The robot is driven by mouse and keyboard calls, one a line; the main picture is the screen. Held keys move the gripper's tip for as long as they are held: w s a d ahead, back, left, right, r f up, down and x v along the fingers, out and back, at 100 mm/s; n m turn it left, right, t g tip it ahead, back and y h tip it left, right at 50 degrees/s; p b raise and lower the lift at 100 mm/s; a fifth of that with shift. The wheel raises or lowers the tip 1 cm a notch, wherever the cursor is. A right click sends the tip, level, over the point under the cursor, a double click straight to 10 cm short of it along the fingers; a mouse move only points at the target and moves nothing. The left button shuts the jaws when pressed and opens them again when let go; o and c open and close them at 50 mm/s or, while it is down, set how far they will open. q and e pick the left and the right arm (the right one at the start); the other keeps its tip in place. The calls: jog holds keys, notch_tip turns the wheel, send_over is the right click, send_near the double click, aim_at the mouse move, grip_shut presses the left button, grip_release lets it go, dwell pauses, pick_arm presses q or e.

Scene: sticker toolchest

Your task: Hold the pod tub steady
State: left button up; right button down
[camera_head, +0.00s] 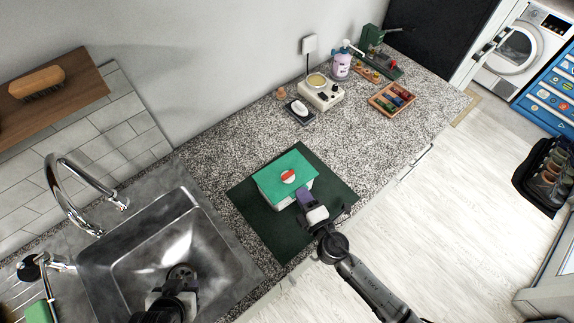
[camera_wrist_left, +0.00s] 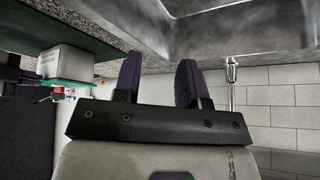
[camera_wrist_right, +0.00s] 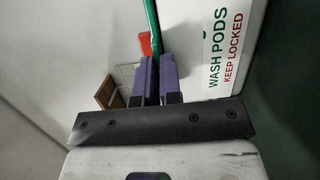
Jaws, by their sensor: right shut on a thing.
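The pod tub (camera_head: 280,202) is a white box with a green lid (camera_head: 272,176) and a red and white knob (camera_head: 288,176). It stands on a dark green mat (camera_head: 265,225) on the counter. It also shows upside down in the left wrist view (camera_wrist_left: 66,63). The right wrist view shows its label, "WASH PODS KEEP LOCKED" (camera_wrist_right: 228,50). My left gripper (camera_wrist_left: 158,72) is open and empty over the sink.
The steel sink (camera_head: 120,262) with its tap (camera_head: 75,190) lies left of the mat. A wooden tray (camera_head: 392,100), a beige device (camera_head: 322,95), a purple-white bottle (camera_head: 341,66) and a green machine (camera_head: 375,52) stand farther back.

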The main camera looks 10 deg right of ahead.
pick_arm(q)
jog(key=w+d+r+m+t+h, duration=0.15)
jog(key=w+d+r, duration=0.25)
jog(key=w+r, duration=0.4)
jog(key=w+d+r+m+t+h, duration=0.1)
jog(key=w+d+r+t, duration=0.2)
jog(key=w+d+r, duration=0.45)
jog(key=w+d+r+m+t+h, duration=0.15)
jog(key=w+r, duration=0.35)
jog(key=r, duration=0.6)
jog(key=w+d+r+m+h, duration=0.1)
jog(key=w+d+r+m, duration=0.1)
jog(key=w+d+r, duration=0.35)
jog(key=m+g+y, duration=0.5)
jog(key=g, duration=0.7)
send_over(288, 174)
notch_tip(288, 174, down, 20)
notch_tip(288, 174, down, 11)
jog(key=shift+f, duration=0.15)
